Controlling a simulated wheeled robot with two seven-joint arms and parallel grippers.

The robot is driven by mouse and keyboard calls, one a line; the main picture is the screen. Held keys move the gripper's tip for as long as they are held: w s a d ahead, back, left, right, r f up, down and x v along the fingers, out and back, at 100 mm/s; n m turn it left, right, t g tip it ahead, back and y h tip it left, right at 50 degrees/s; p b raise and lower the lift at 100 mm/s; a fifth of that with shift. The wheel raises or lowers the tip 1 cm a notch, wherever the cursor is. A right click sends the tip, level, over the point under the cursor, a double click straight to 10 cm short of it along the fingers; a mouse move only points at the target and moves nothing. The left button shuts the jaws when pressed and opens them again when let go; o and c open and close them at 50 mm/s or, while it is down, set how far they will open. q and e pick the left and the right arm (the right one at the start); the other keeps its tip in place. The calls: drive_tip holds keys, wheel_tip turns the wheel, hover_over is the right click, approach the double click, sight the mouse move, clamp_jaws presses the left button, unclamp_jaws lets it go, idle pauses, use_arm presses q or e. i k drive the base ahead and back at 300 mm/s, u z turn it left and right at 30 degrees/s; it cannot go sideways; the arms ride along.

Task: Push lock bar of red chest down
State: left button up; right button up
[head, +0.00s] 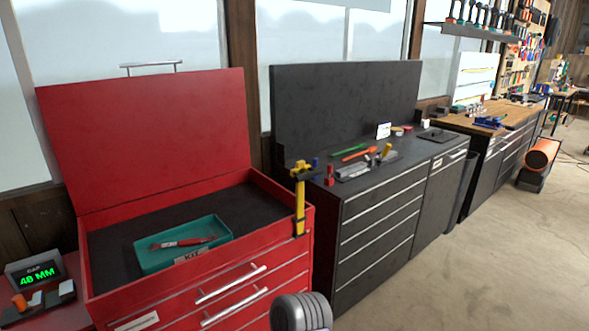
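The red chest (190,290) stands at the lower left with its lid (150,140) raised. A silver bar (151,66) stands up from the lid's top edge. Two silver drawer handles (232,284) are on its front. In its open top tray lies a teal box (150,260) holding a red-handled tool (190,242). A yellow and black clamp (300,205) stands upright at the chest's right front corner. I cannot tell which part is the lock bar. Neither of my grippers shows.
A grey ribbed round part (300,312) shows at the bottom edge. Floor at right is open.

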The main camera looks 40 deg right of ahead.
sight(302, 172)
drive_tip(key=z, duration=0.6)
drive_tip(key=i, duration=0.85)
drive_tip(key=z, duration=0.7)
